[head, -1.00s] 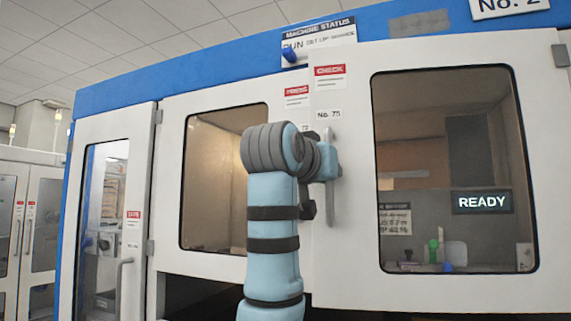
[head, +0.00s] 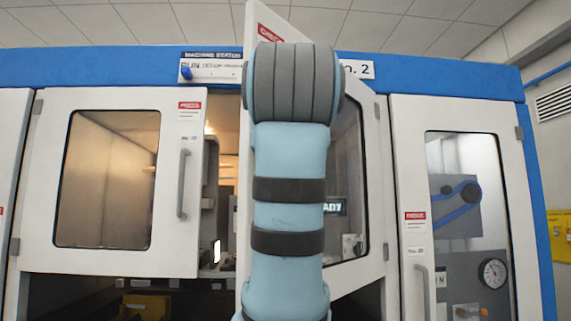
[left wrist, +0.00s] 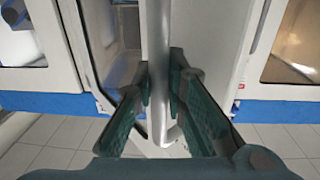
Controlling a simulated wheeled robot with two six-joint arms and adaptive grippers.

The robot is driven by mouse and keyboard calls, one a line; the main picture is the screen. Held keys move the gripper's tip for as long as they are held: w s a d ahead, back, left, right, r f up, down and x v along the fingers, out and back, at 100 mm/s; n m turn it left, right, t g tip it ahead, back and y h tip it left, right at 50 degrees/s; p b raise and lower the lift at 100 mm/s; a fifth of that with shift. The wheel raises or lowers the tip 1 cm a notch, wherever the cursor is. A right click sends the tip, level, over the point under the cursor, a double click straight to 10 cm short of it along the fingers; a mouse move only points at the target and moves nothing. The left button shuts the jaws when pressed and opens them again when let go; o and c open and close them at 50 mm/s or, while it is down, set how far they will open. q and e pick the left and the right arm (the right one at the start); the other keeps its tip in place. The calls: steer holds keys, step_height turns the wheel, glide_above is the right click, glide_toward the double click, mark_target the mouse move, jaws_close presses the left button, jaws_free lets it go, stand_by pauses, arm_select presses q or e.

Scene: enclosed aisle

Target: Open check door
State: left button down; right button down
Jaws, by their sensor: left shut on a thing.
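The check door (head: 375,180) stands swung outward, hinged on its right side, with a red label (head: 268,34) at its top corner. My arm covers much of it in the head view. Its opening (head: 226,165) shows a lit interior to the left of the door edge. In the left wrist view the door's vertical bar handle (left wrist: 158,40) runs between the fingers of my left gripper (left wrist: 161,90), which is shut on it. The arm hides this gripper and the handle in the head view. My right gripper is not in view.
A shut door (head: 188,240) with a grey handle (head: 182,185) is left of the opening. A narrow door (head: 408,170) with a gauge behind its glass is on the right. A status panel (head: 211,67) sits above. A yellow object (head: 145,305) is low down.

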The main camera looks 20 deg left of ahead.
arm_select(q)
steer(key=shift+d+r, duration=0.1)
steer(key=shift+d, duration=0.1)
steer(key=c, duration=1.6)
jaws_free()
